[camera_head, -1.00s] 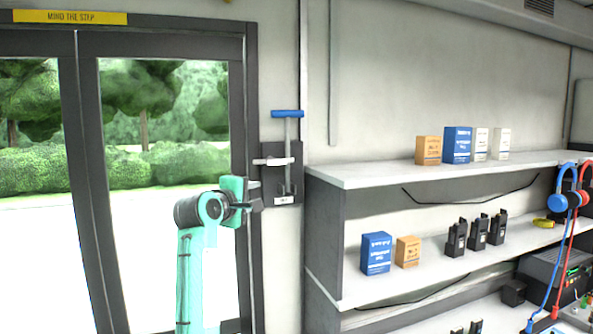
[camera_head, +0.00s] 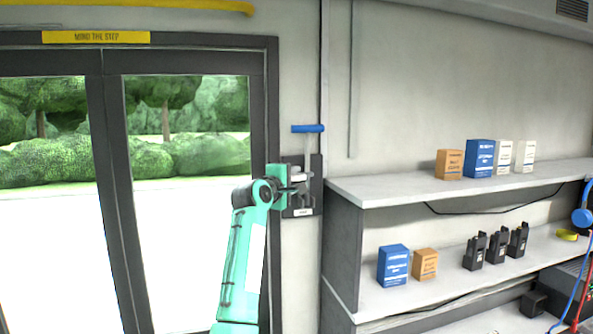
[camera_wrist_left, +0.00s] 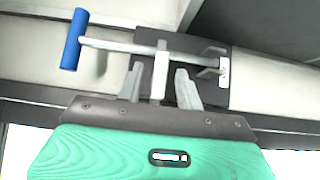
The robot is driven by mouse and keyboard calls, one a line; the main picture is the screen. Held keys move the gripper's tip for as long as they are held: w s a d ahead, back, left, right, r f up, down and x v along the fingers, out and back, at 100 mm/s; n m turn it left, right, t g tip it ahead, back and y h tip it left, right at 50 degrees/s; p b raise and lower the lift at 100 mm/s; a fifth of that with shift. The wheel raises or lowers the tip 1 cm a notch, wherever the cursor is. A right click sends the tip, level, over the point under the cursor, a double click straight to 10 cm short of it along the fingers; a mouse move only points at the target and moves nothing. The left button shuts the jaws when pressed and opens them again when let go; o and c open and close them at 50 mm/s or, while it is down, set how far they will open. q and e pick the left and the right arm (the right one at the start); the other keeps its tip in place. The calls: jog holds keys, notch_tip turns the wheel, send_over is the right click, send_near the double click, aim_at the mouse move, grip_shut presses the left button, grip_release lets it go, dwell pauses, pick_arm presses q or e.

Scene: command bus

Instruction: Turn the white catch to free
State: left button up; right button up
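The white catch (camera_wrist_left: 160,62) lies across the grey rod of a blue-handled lever (camera_head: 308,129) in the left wrist view. Its near end sits between the two fingers of my left gripper (camera_wrist_left: 160,84). The fingers are apart, with a gap visible on each side of the catch. In the head view my left gripper (camera_head: 297,184) is at the dark wall plate (camera_head: 317,172) and hides most of the catch. The blue handle (camera_wrist_left: 74,39) shows at the upper left of the wrist view. My right gripper is not in view.
A glazed door (camera_head: 112,180) in a dark frame stands left of the plate. A shelf unit (camera_head: 345,240) with boxes and several black handsets stands close on the right.

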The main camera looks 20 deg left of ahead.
pick_arm(q)
jog(key=shift+w+d, duration=0.15)
jog(key=shift+w, duration=0.55)
jog(key=shift+w+p, duration=0.15)
jog(key=shift+p, duration=0.15)
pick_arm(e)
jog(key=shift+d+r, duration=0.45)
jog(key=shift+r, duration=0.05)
pick_arm(q)
grip_shut()
